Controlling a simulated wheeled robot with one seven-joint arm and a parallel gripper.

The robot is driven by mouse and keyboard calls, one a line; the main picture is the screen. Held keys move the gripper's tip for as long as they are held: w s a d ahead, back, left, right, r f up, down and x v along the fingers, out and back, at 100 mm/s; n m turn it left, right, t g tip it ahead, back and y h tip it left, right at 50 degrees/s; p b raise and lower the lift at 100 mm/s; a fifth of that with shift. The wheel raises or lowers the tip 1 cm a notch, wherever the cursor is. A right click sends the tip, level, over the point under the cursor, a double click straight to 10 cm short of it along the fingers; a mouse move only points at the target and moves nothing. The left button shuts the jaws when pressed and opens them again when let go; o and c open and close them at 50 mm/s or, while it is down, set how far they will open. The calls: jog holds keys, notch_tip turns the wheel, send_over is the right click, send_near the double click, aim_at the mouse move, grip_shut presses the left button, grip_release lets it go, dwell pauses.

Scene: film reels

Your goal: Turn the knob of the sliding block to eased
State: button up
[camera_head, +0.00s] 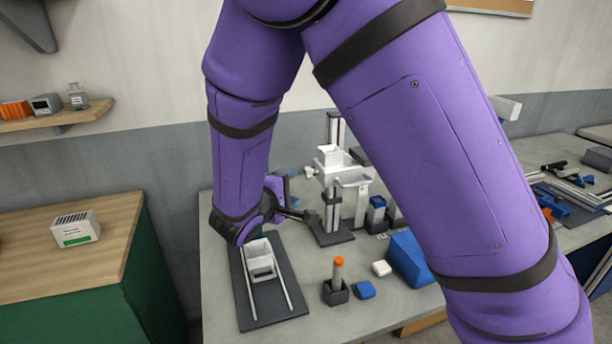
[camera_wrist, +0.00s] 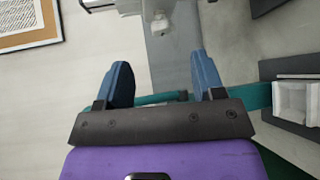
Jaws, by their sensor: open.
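A white sliding block (camera_head: 260,262) sits between two pale rails on a dark flat base (camera_head: 268,318), at the front left of the grey table. Another white block with a tray-like top (camera_head: 340,172) is on an upright grey column stand behind it. I cannot make out a knob or its marks on either. My gripper (camera_head: 304,214) is beside the upright stand, pointing right, partly hidden by my arm. In the wrist view my gripper (camera_wrist: 163,80) is open, its two blue fingertips apart with nothing held. A white block (camera_wrist: 298,102) shows at the right of that view.
An orange-topped peg (camera_head: 338,270) stands in a dark holder. Blue blocks (camera_head: 410,258) and a small white block (camera_head: 382,268) lie to its right. A green cabinet with a wooden top (camera_head: 60,275) stands left. A second table is at right.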

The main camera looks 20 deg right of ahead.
aim_at(307, 175)
jog(key=shift+n+t, duration=0.3)
jog(key=shift+t, duration=0.1)
jog(key=x, duration=1)
jog(key=shift+w+a+f, duration=0.2)
jog(key=shift+w+f, duration=0.25)
jog(key=shift+w, duration=0.05)
jog(key=c, duration=0.9)
